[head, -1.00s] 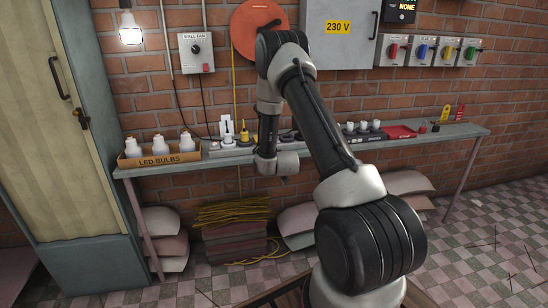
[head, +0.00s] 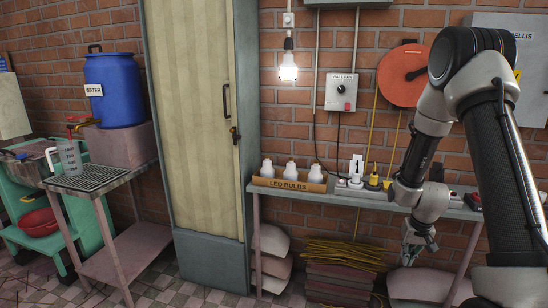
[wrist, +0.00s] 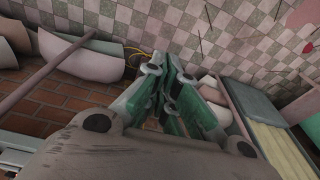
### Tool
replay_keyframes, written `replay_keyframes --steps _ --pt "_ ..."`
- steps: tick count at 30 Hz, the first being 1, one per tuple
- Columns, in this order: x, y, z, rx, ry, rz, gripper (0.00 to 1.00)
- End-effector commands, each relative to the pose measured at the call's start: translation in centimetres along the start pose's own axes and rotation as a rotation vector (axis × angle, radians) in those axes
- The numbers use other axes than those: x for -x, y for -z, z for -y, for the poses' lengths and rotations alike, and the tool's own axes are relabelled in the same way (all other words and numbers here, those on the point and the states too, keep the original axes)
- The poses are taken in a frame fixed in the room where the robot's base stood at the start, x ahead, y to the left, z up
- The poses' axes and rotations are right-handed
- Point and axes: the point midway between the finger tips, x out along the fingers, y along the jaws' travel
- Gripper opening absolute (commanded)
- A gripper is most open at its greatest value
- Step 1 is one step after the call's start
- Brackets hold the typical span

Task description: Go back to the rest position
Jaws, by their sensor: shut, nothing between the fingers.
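My gripper (head: 418,240) hangs in front of the shelf at the right of the head view, below the shelf top. Its fingers are together and empty, and they show green and grey in the wrist view (wrist: 174,92). It touches nothing that I can see. My arm comes in from the right edge and covers part of the shelf and wall.
The shelf (head: 222,193) bears a box of LED bulbs (head: 290,184) and a power strip. A tall cabinet (head: 192,120) stands left of it. Farther left are a blue water barrel (head: 113,90) and a metal stand (head: 140,243). Sacks (head: 272,262) lie beneath the shelf.

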Motion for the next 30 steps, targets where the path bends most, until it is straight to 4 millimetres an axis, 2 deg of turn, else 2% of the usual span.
replay_keyframes --steps 1,6,12,15,18,21,27,30 --pt "3.0 -1.1 0.3 0.011 0.003 0.033 0.00" --pt "12.5 -6.5 1.1 0.051 0.006 0.154 0.00" --pt "22.2 -12.9 1.3 0.098 0.000 0.204 0.00" --pt "26.1 -15.8 1.2 0.119 -0.002 0.190 0.00" --pt "29.2 -18.3 1.2 0.140 -0.002 0.142 0.00" --pt "31.8 -20.0 1.1 0.160 0.002 0.056 0.00" --pt "35.5 -21.0 1.4 0.185 0.022 -0.136 0.00" --pt "36.6 -21.1 1.6 0.191 0.030 -0.192 0.00"
